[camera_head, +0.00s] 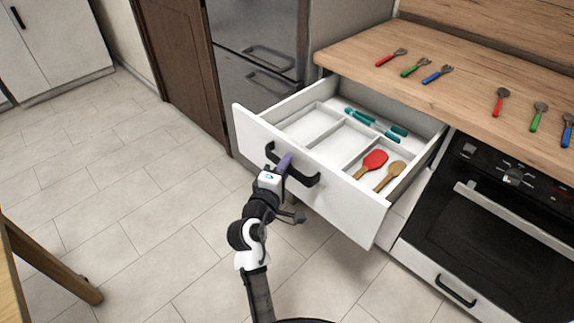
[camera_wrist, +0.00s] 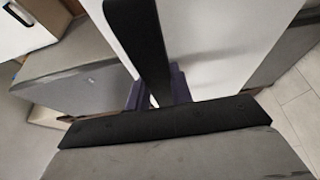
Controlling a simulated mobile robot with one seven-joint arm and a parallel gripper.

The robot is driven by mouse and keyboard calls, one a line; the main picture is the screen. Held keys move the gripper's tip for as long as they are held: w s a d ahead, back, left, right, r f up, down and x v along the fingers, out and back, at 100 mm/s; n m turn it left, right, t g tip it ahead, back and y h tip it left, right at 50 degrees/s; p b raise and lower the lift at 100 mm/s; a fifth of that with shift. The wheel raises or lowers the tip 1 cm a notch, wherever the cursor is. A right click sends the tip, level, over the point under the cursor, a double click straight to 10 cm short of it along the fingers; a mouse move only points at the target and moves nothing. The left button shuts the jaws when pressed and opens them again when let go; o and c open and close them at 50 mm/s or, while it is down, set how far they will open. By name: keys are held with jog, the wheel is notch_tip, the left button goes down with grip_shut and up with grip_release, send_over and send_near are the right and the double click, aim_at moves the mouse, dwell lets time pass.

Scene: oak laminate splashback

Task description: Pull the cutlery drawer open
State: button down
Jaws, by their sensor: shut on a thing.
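The cutlery drawer (camera_head: 310,168) stands well out from the cabinet under the wooden counter, with its inside in view. It has a white front and a divided white tray. A teal utensil (camera_head: 375,123), a red spatula (camera_head: 372,163) and a wooden spoon (camera_head: 390,175) lie in it. The black bar handle (camera_head: 303,177) crosses the front; it also shows in the wrist view (camera_wrist: 140,40). My gripper (camera_head: 284,164) is shut on the handle. In the wrist view its purple fingers (camera_wrist: 157,92) sit on either side of the bar.
An oven (camera_head: 500,225) with a bar handle stands right of the drawer. Several forks and spoons with coloured handles lie on the counter (camera_head: 465,85). A steel fridge (camera_head: 255,60) stands behind left. A wooden table edge (camera_head: 45,265) is at lower left. The tiled floor (camera_head: 150,190) is clear.

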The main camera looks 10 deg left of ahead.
jog(key=c, duration=1.2)
grip_release()
jog(key=shift+c, duration=0.2)
jog(key=b+v, duration=0.1)
jog(key=v, duration=0.6)
jog(key=shift+s+b, duration=0.25)
jog(key=shift+b, duration=0.15)
jog(key=shift+a, duration=0.15)
